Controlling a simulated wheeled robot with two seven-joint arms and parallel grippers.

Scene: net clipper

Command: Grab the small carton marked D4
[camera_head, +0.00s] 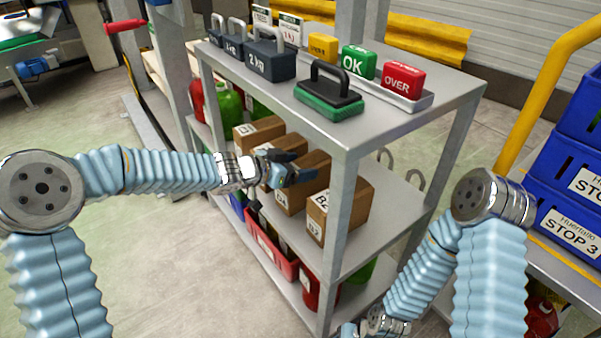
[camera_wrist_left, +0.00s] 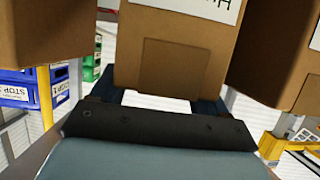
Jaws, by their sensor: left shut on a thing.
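Several brown cartons stand in a row on the middle shelf. The middle carton (camera_head: 318,160) has a small label that seems to read D4. My left gripper (camera_head: 290,176) is shut on this carton at its near face. In the left wrist view the held carton (camera_wrist_left: 175,65) sits between the fingers (camera_wrist_left: 160,100), with part of a white label at the top. The right-hand carton (camera_head: 350,200) has a label starting with B, and another carton (camera_head: 258,133) stands to the left. My right gripper (camera_head: 362,328) is partly cut off at the bottom edge.
The top shelf (camera_head: 400,125) is close above the cartons and carries weights, a green brush (camera_head: 330,100) and coloured blocks. A grey post (camera_head: 343,200) stands at the shelf corner. A red crate (camera_head: 270,245) is below. Blue bins (camera_head: 565,205) stand at right.

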